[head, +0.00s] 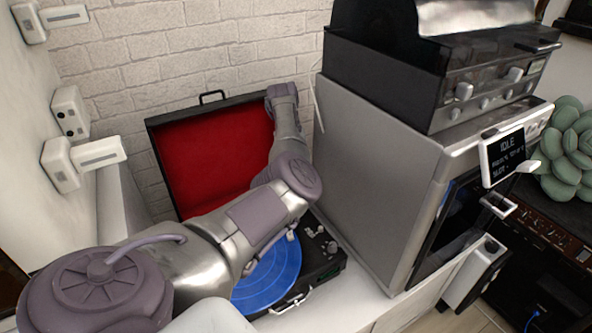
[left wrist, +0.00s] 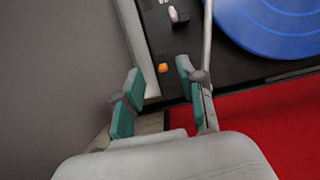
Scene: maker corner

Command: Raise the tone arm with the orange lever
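The orange lever (left wrist: 162,67) is a small block on the black deck of the record player in the left wrist view. My left gripper (left wrist: 160,80) is open, its teal pads apart on either side of the lever; I cannot tell whether either touches it. The silver tone arm (left wrist: 207,35) runs just right of the right finger, beside the blue record (left wrist: 275,22). In the head view the record (head: 268,280) and black deck (head: 322,262) are partly covered by my left arm; the lever and left gripper cannot be made out there. My right gripper is not in view.
The open lid with red lining (head: 205,160) stands behind the deck against a brick wall. A large grey machine (head: 375,170) stands close on the right, and a white wall with fittings is on the left. A grey knob (left wrist: 178,14) sits beyond the lever.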

